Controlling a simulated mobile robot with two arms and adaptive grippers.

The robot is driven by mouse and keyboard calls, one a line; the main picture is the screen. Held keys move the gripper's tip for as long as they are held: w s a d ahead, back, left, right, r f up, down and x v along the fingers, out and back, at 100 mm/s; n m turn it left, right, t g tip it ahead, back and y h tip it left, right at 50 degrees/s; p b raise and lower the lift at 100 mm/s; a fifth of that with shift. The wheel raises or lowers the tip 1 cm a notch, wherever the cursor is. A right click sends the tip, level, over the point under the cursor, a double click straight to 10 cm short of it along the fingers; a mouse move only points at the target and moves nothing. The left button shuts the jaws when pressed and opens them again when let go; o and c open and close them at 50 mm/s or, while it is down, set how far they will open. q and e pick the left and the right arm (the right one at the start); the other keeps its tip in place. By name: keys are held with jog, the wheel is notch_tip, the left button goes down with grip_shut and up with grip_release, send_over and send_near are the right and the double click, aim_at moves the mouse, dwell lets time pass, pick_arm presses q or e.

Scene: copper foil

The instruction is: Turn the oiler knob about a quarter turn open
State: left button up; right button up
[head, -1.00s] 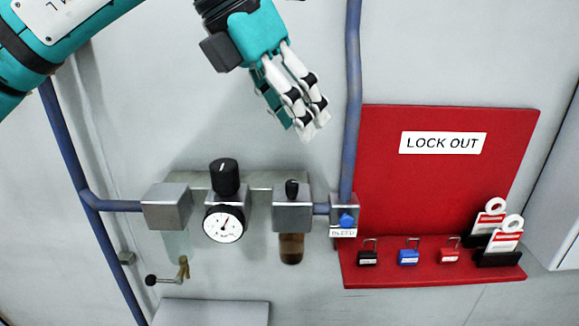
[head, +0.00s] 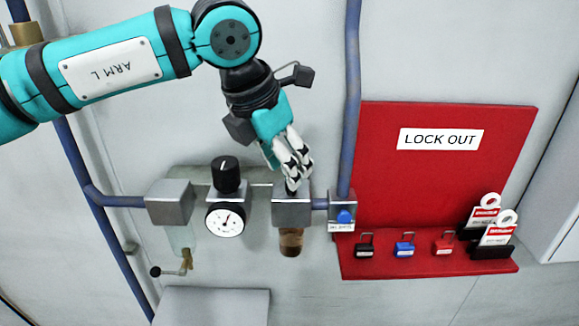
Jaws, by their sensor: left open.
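The oiler (head: 291,210) is a grey metal block with a brown-filled bowl (head: 290,241) below it, on the wall near the middle of the head view. Its small black knob (head: 291,187) is on top and is mostly hidden behind my fingers. My left gripper (head: 293,180) points down at the knob from above, with its fingertips at or just above the knob. It is open; I cannot tell whether the fingers touch the knob. My right gripper is not in view.
A regulator with a large black knob (head: 225,174) and a round gauge (head: 225,219) sits left of the oiler. A blue pipe (head: 351,90) and a blue-buttoned valve block (head: 343,213) are close on the right. A red lockout board (head: 430,180) holds padlocks and tags.

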pick_arm(q)
jog(key=shift+p+x, duration=0.35)
jog(key=shift+x, duration=1.35)
grip_shut()
